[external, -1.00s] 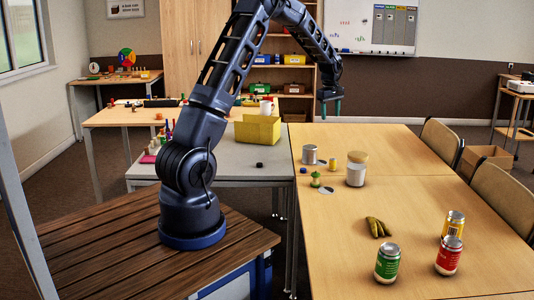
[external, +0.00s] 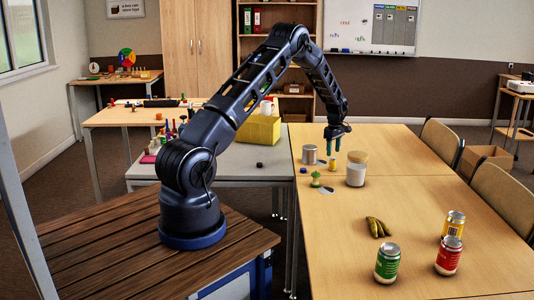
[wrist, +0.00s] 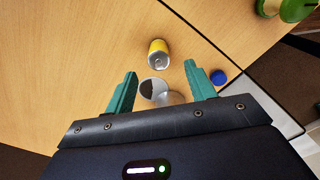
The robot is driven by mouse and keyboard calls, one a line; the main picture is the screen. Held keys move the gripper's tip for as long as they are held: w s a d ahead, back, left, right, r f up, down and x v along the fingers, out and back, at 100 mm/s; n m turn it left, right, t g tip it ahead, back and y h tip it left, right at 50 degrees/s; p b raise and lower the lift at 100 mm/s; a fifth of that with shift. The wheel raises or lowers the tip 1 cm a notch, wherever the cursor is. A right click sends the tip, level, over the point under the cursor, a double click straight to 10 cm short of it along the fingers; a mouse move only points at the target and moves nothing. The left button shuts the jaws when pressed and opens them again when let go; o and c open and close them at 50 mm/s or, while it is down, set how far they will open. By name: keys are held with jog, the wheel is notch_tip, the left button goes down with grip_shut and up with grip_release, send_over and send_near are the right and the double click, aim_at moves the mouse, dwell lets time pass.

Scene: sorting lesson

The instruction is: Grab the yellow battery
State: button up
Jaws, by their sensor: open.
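The yellow battery (external: 333,165) is a small yellow cylinder standing on the wooden table, between a grey tin and a lidded jar. In the wrist view the battery (wrist: 157,48) shows yellow with a silver end, just beyond the fingertips. My gripper (external: 333,150) is open, its teal fingers pointing down above the battery and seeming not to touch it. In the wrist view my gripper (wrist: 160,70) has nothing held between its spread fingers. The gap to the battery is hard to judge.
The table's right middle is clear.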

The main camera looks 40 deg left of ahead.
aim_at(333, 163)
jog(key=shift+w+f, duration=0.1)
jog(key=shift+f, duration=3.9)
jog(key=c, duration=1.1)
jog(key=shift+r, duration=0.1)
